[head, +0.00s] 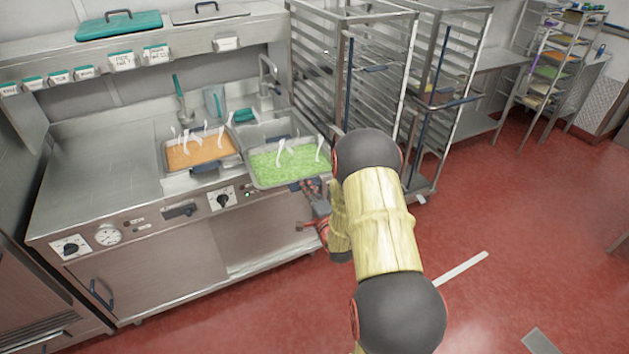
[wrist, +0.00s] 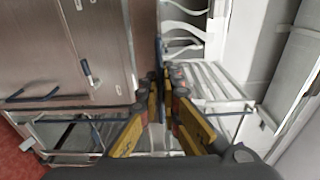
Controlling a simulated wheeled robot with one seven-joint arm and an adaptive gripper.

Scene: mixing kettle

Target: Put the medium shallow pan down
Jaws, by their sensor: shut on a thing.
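A shallow metal pan (head: 272,187) with green contents is at the right end of the steel counter in the head view, near its front edge. It looks about level; I cannot tell whether it rests on the counter or hangs just above it. My gripper (head: 313,190) is at the pan's front right side, partly hidden by my arm. In the wrist view my gripper (wrist: 160,78) is closed around a thin dark blue part, which looks like the pan's handle (wrist: 158,48). White curved shapes stand up from the contents.
A similar pan with orange contents (head: 172,171) stands close on the left. A tap (head: 268,72) and a teal-handled utensil (head: 178,92) are behind. The counter's left part (head: 95,185) is bare. A tall wire rack (head: 335,70) stands close on the right.

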